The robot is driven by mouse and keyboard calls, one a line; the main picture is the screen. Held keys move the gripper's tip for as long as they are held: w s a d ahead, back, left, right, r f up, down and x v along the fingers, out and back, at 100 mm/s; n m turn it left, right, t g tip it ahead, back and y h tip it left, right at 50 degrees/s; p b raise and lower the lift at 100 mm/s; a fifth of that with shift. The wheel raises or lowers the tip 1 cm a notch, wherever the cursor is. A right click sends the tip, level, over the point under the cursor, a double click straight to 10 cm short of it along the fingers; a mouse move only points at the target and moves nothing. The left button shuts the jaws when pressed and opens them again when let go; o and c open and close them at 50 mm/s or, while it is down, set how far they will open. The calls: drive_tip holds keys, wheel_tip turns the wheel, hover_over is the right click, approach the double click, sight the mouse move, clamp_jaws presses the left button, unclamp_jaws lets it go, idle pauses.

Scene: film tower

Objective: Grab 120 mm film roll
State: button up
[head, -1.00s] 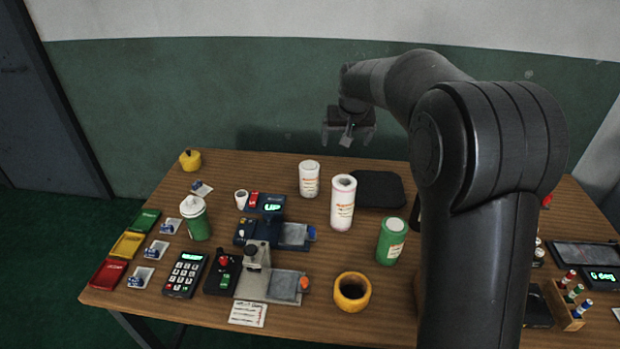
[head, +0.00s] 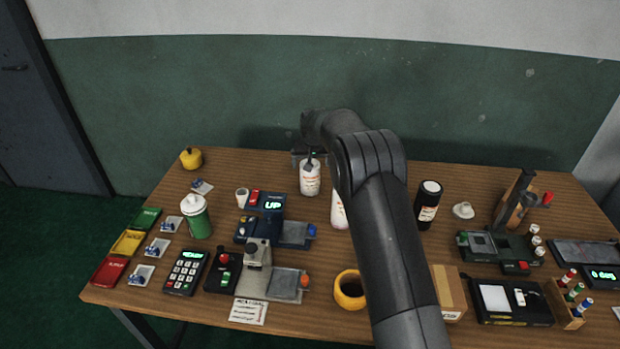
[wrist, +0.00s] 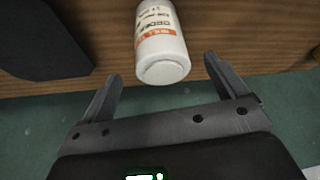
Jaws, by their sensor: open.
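A white cylinder with an orange-red printed label (head: 310,179) stands upright at the back of the table. The wrist view shows it just ahead of my fingers (wrist: 162,42), roughly centred between them. Its small print is not readable as a film size. My gripper (head: 308,159) is open and empty beside the top of this cylinder; I cannot tell if it touches. Both fingers show spread in the wrist view. A taller white cylinder (head: 338,213) stands to the front right, mostly hidden behind my arm.
A blue device with a lit display (head: 271,206) and a small white cup (head: 242,197) stand left of the cylinders. A dark bottle (head: 428,204) stands right of my arm. A dark flat thing (wrist: 45,45) lies nearby.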

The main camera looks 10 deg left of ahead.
sight(310, 177)
drive_tip(key=shift+x, duration=3.2)
drive_tip(key=shift+w+a+r, duration=0.1)
drive_tip(key=shift+w, duration=0.05)
drive_tip(key=c, duration=1.2)
drive_tip(key=shift+r, duration=0.1)
drive_tip(key=shift+c, duration=0.6)
